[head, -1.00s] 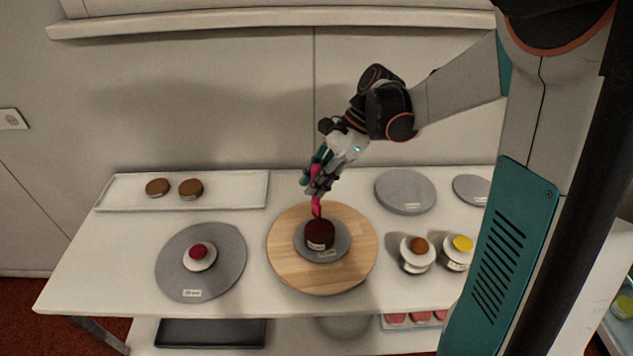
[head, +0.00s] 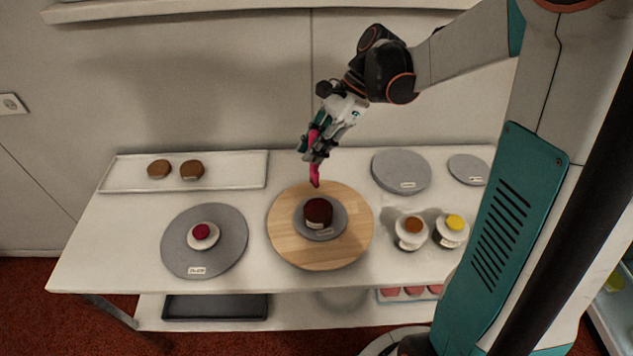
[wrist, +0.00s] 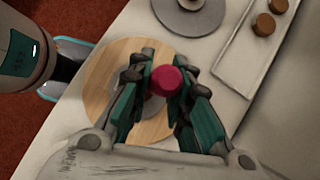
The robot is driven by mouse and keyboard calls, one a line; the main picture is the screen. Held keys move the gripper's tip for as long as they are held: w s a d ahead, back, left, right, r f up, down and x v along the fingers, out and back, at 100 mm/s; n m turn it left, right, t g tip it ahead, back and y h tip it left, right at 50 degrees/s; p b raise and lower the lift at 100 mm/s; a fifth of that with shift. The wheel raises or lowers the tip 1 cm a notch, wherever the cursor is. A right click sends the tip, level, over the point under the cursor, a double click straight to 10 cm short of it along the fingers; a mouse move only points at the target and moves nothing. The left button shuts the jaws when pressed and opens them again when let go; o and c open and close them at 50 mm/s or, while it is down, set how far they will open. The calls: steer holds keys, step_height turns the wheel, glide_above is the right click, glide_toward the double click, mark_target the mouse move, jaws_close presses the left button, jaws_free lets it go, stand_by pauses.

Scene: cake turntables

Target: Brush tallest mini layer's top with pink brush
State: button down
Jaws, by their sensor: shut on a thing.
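My gripper (head: 319,146) is shut on the pink brush (head: 315,174), which points down with its tip below the fingers. In the wrist view the round end of the pink brush (wrist: 165,81) sits between the green fingers. A tall dark red mini layer (head: 318,211) stands on a small grey disc (head: 336,228) on the round wooden turntable (head: 286,239). In the head view the brush tip appears apart from the layer, above its top. The wrist view hides the layer behind the brush and fingers.
A grey turntable (head: 230,243) at left bears a small white item with a red top (head: 202,231). A white tray (head: 236,172) holds two brown rounds. Jars with brown (head: 412,226) and yellow (head: 454,222) tops stand right. Grey discs (head: 401,170) lie at back right.

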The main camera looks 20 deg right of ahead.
mark_target(312, 171)
steer(key=shift+f, duration=0.15)
steer(key=shift+s+a+f+b, duration=0.1)
steer(key=shift+a+f+b, duration=0.05)
steer(key=shift+f+b, duration=0.75)
steer(key=shift+s+a+f+b, duration=0.15)
steer(key=shift+f+b, duration=0.5)
steer(key=shift+f, duration=0.5)
steer(key=shift+a+f+b, duration=0.15)
steer(key=shift+f+b, duration=0.6)
steer(key=shift+f, duration=0.6)
